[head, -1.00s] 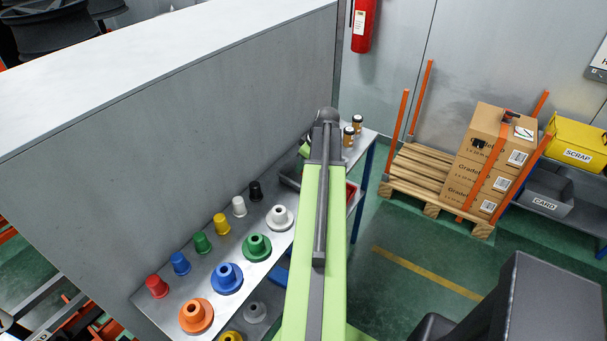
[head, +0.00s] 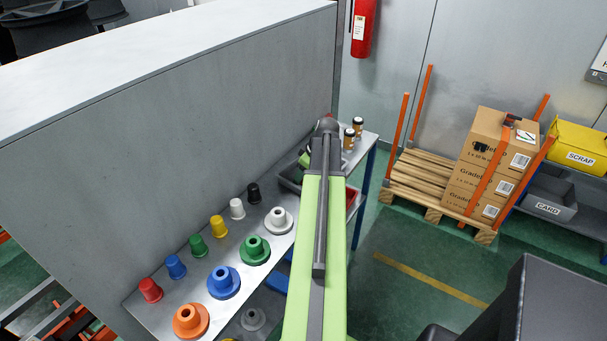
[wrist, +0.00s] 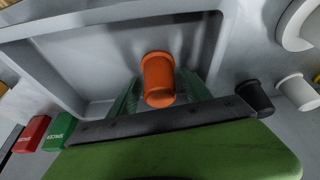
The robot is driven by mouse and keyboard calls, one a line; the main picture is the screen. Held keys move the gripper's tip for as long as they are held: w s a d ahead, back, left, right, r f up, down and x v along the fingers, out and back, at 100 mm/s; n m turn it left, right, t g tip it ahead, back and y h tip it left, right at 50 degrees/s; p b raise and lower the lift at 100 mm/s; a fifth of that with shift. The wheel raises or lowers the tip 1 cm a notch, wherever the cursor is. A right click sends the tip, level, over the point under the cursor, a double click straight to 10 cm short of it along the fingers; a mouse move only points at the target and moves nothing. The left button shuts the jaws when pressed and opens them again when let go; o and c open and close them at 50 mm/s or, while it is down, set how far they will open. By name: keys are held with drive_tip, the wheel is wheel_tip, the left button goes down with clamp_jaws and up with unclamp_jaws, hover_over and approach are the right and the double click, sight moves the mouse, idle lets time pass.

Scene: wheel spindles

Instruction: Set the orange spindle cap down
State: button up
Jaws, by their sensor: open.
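The orange spindle cap (wrist: 158,78) shows in the wrist view between the two green fingers of my gripper (wrist: 160,88). The jaws are open, with a finger on either side of the cap. The cap is over or in a grey tray (wrist: 62,72); I cannot tell for certain whether its far end touches the tray floor. In the head view my arm hides the cap and most of the gripper, while the grey tray (head: 287,184) partly shows beside the arm.
Red (head: 150,290), blue, green, yellow, white and black (head: 254,193) caps stand in a row on the bench. Flanged spindles, including an orange one (head: 190,321), stand in front. A tall grey panel (head: 160,150) runs behind them. Small jars (head: 349,139) stand beyond the tray.

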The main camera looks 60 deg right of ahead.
drive_tip(key=shift+r, duration=0.15)
drive_tip(key=p+v, duration=1.1)
drive_tip(key=v, duration=0.1)
